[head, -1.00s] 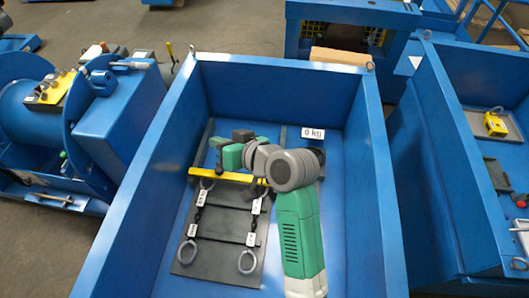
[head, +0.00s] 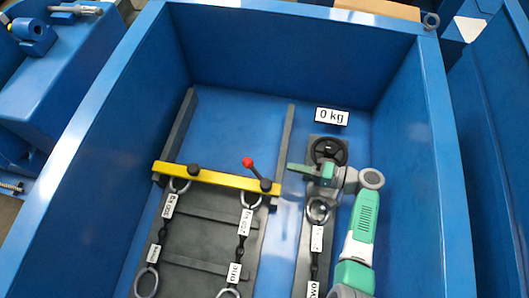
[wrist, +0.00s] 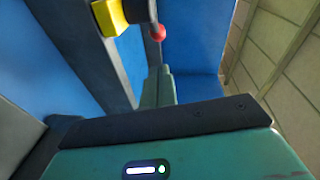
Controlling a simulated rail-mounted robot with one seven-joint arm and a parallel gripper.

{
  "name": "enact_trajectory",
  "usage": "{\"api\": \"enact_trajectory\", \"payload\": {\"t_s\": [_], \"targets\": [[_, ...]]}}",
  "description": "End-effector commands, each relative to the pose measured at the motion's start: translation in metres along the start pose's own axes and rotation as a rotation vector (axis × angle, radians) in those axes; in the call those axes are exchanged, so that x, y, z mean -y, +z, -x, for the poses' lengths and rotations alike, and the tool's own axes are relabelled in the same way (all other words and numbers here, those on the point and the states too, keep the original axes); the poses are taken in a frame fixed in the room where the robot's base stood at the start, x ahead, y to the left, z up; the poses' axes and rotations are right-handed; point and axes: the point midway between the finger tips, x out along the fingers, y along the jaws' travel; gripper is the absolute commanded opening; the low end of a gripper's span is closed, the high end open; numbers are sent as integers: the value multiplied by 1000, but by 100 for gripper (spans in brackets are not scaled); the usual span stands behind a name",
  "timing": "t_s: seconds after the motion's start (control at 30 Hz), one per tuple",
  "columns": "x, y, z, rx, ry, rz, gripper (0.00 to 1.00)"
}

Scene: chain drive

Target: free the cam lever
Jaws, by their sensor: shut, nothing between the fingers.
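The cam lever (head: 254,171) has a red ball knob on a thin dark stem, leaning up and left from a black pivot at the right end of the yellow bar (head: 222,178). In the wrist view, the red knob of the cam lever (wrist: 158,32) shows beyond my fingers, with the yellow bar's end (wrist: 110,14) to its left. My gripper (head: 292,168) is green, shut and empty. It is right of the lever, pointing left towards it, with a visible gap. The green fingers also show in the wrist view (wrist: 158,78).
Tall blue walls (head: 445,150) surround the workspace. Below the bar, labelled chains with rings lie on a dark plate (head: 195,240). A black handwheel (head: 328,150) and a ring stand close to my gripper. A "0 kg" sign (head: 332,117) is behind. The floor behind the bar is clear.

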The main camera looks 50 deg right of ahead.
Motion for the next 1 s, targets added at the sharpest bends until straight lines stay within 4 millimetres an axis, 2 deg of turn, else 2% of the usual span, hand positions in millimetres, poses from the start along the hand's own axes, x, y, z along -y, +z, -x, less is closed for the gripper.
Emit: {"api": "enact_trajectory", "payload": {"t_s": [0.13, 0.23, 0.5, 0.7, 1.0], "targets": [[0, 0, -2, 1, 1, 1, 0], [-1, 0, -12, 2, 2, 2, 0], [-2, 0, -66, 3, 1, 3, 0], [-2, 0, -93, 2, 3, 2, 0], [0, 0, -101, 0, 3, 1, 0]]}}
